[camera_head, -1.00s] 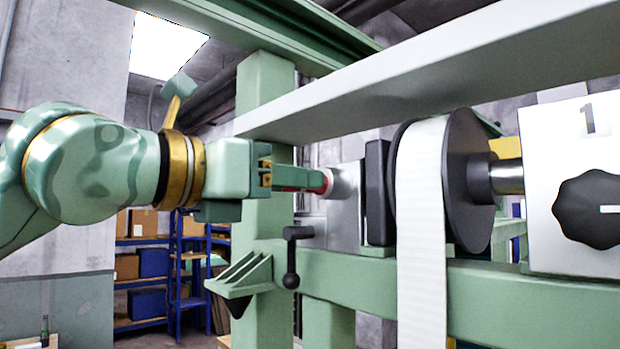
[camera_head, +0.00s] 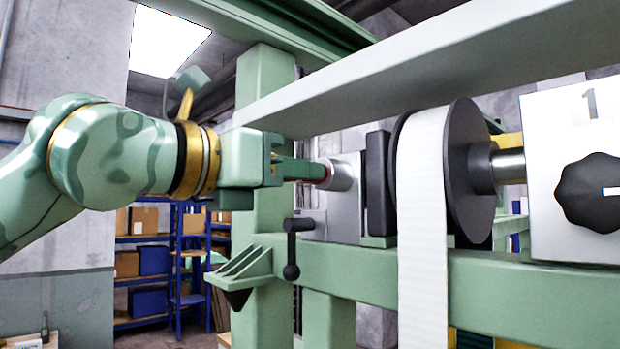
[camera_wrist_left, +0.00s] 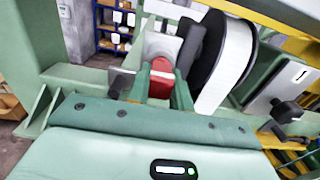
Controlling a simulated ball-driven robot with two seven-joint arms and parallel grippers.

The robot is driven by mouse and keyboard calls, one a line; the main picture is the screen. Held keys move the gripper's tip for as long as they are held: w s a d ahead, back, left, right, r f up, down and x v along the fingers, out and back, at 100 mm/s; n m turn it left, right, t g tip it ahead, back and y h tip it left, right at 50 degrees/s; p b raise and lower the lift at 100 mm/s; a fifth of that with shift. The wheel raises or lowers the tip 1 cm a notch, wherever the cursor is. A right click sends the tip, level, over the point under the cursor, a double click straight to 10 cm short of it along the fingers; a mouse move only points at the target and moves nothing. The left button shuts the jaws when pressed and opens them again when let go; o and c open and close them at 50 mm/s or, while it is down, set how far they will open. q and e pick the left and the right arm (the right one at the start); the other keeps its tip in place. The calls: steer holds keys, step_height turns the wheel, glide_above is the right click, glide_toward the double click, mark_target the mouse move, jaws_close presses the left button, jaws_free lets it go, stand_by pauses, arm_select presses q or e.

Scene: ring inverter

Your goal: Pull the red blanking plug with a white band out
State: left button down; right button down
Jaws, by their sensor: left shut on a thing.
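The red blanking plug (camera_wrist_left: 161,84) shows between the two fingers of my left gripper (camera_wrist_left: 162,90) in the left wrist view. Its far end meets the light grey round socket (camera_wrist_left: 163,46). In the head view only a thin red edge of the plug (camera_head: 327,173) shows at the mouth of the socket (camera_head: 342,174). My left gripper (camera_head: 308,171) comes in level from the left and is shut on the plug, which its fingers mostly hide. A paler strip shows on the plug in the wrist view; I cannot tell how deep the plug sits. My right gripper is out of view.
A black-flanged reel with a white strip (camera_head: 422,220) stands right of the socket. A black-handled crank (camera_head: 291,250) hangs below the gripper. A long pale beam (camera_head: 420,75) runs above. A box marked 1 with a black knob (camera_head: 590,193) is at right.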

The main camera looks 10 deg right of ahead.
arm_select(q)
steer(key=shift+b+v, duration=1.45)
steer(key=shift+v, duration=1.3)
